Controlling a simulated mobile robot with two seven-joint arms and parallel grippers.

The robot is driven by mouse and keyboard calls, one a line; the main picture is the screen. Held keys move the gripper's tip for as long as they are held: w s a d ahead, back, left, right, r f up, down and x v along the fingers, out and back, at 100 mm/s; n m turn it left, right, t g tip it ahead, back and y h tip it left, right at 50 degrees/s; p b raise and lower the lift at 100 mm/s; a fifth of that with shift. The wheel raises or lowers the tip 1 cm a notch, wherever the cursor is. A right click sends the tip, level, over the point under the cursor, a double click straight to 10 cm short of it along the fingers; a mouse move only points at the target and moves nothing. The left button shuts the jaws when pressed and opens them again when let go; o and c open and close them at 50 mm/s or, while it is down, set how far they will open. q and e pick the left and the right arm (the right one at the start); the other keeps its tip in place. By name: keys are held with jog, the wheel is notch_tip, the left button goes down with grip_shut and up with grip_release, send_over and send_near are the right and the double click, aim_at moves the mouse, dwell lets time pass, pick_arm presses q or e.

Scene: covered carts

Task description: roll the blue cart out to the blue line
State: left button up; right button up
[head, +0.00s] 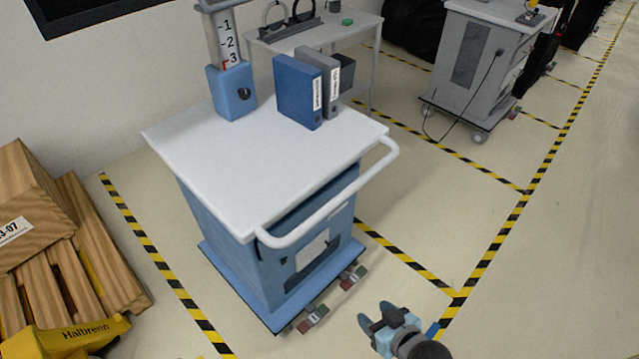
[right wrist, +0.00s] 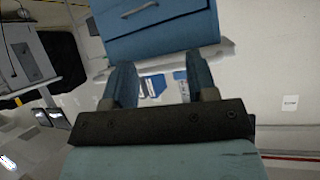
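The blue cart (head: 262,240) stands at the middle of the head view, with a white top (head: 250,150) and a white push handle (head: 335,195) on its right side. Red and green pedals (head: 313,318) show at its lower casters. Its blue body also appears, upside down, in the right wrist view (right wrist: 165,30). My right gripper (head: 375,318) is low in the head view, right of the cart and apart from it in the picture. In the wrist view its two blue fingers are spread with nothing between them. My left gripper is out of view. I cannot make out a blue line for certain.
A blue binder (head: 298,90), a grey binder (head: 325,80) and a blue-based post (head: 232,90) stand on the cart. Wooden crates (head: 40,225) are at left. A grey cart (head: 470,75) is at the back right. Yellow-black tape (head: 500,240) borders the bays; floor at right is clear.

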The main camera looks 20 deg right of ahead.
jog(key=w+d+m+t+y+b, duration=0.1)
jog(key=w+d+m+b, duration=0.25)
jog(key=w, duration=0.25)
jog(key=w+d+m+y+b, duration=0.1)
jog(key=w+d+m+b, duration=0.25)
jog(key=w, duration=0.25)
jog(key=m+t+y+b, duration=0.2)
jog(key=m+b, duration=0.3)
jog(key=m, duration=0.2)
send_near(352, 194)
jog(key=x, duration=1.1)
jog(key=shift+w+a, duration=0.15)
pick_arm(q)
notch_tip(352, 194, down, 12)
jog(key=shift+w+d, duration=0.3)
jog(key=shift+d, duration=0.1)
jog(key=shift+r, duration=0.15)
pick_arm(e)
grip_shut()
